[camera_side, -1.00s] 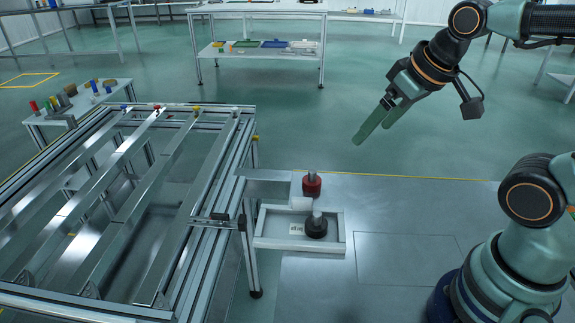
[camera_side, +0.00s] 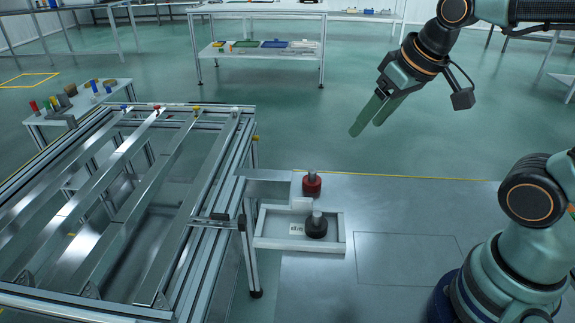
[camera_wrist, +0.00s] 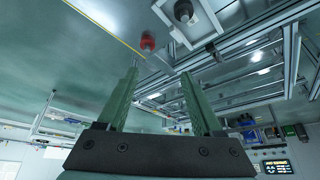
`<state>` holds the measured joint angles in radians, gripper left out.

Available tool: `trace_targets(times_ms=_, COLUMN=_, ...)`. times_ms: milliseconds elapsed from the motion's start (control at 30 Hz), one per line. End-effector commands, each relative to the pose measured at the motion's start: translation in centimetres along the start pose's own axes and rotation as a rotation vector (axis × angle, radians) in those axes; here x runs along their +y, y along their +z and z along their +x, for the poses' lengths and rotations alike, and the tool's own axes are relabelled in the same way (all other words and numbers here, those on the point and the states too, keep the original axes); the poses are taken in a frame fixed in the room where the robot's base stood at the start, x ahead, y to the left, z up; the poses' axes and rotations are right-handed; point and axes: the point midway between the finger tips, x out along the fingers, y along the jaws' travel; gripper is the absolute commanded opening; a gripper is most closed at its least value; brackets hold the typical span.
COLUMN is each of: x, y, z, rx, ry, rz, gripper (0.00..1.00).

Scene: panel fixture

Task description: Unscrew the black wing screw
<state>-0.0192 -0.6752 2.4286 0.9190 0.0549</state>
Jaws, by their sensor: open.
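A black knob-like piece (camera_side: 317,228) with a pale metal top is at the shallow white-edged tray (camera_side: 345,236), right of the metal frame. I take it as the black wing screw, but its wings are too small to make out. It also shows at the top of the wrist view (camera_wrist: 183,11). A similar red piece (camera_side: 312,185) is just behind it, also in the wrist view (camera_wrist: 148,42). My gripper (camera_side: 367,128) is open and empty, high above the floor, to the right of and behind both pieces. Its green fingers stand apart in the wrist view (camera_wrist: 160,72).
The metal frame (camera_side: 183,212) with long rails fills the left. Small coloured knobs, blue, red and yellow, sit at its far rail ends. A small table (camera_side: 90,110) with coloured parts is behind it. The air around my gripper is clear.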

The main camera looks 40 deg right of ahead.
Motion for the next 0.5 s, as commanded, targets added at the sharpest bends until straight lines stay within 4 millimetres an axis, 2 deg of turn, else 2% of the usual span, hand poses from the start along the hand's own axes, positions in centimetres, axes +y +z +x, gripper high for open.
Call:
trace_targets(times_ms=267, x=-3.5, y=-6.0, z=1.0, rx=-0.111, ry=-0.017, rz=0.164, gripper=0.68)
trace_targets(times_ms=500, x=-7.6, y=-10.5, z=3.9, rx=-0.211, ry=0.0, rz=0.316, gripper=0.68)
